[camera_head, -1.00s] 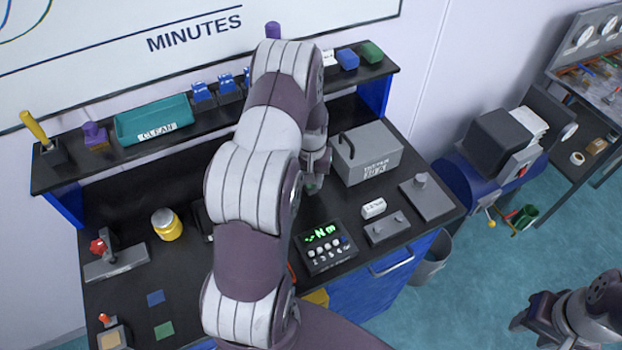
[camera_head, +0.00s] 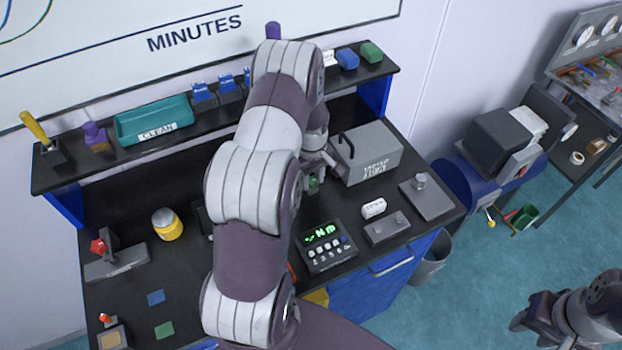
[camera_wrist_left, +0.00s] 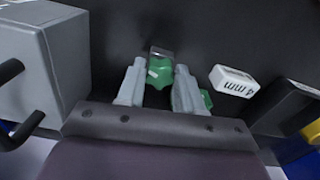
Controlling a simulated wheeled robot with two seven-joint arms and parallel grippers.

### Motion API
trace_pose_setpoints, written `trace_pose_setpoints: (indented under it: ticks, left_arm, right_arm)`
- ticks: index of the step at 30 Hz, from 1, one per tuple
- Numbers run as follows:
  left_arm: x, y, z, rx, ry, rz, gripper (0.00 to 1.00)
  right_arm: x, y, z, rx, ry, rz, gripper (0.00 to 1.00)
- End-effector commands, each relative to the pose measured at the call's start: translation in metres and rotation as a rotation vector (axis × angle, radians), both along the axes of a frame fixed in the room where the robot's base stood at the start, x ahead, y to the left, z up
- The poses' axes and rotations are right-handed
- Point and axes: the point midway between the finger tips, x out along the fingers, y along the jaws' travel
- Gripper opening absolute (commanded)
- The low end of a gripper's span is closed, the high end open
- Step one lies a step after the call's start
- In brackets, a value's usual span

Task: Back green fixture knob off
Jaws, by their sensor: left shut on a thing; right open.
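A green fixture knob (camera_wrist_left: 160,72) with a pale mark stands at the tips of my left gripper (camera_wrist_left: 159,84) in the left wrist view, between its two grey fingers. The fingers are shut on it. Another green piece (camera_wrist_left: 206,98) shows partly behind the right-hand finger. In the head view, my left gripper (camera_head: 312,176) is at the bench left of the grey box, mostly hidden by my arm. A bit of green (camera_head: 314,185) shows at it. My right gripper (camera_head: 522,318) is open and empty at the lower right, away from the bench.
A grey box (camera_head: 368,152) with a dark handle stands close to my left gripper. A white "4 mm" block (camera_wrist_left: 233,81) lies beside the knob. A panel with green digits (camera_head: 326,247) is in front.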

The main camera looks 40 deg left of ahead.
Motion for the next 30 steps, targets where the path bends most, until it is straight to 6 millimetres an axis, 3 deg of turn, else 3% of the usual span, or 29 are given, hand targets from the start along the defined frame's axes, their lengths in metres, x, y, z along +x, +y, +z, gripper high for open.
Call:
trace_pose_setpoints:
  ticks: [9, 15, 22, 23, 24, 30]
  left_arm:
    - [-0.0012, -0.0017, -0.0015, -0.003, 0.006, 0.072, 0.05]
    - [-0.0009, -0.002, -0.0018, -0.004, 0.007, 0.402, 0.05]
    - [-0.0011, -0.0022, -0.0021, -0.003, 0.008, 0.455, 0.05]
    - [-0.0011, -0.0022, -0.0021, -0.003, 0.008, 0.454, 0.39]
    - [-0.0012, -0.0021, -0.0022, -0.003, 0.008, 0.454, 0.52]
    - [-0.0002, -0.0012, -0.0012, -0.003, 0.004, 0.453, 0.53]
  right_arm:
    - [0.0, 0.0, -0.0001, 0.0, 0.0, 0.0, 0.43]
    - [0.0, 0.0, 0.0, 0.0, 0.0, 0.0, 0.43]
    - [0.0, 0.0, 0.0, 0.0, 0.0, 0.0, 0.43]
    - [0.0, 0.0, -0.0001, 0.0, 0.0, 0.0, 0.43]
    - [0.0, 0.0, -0.0001, 0.0, 0.0, 0.0, 0.43]
    - [0.0, 0.0, 0.0, 0.0, 0.0, 0.0, 0.43]
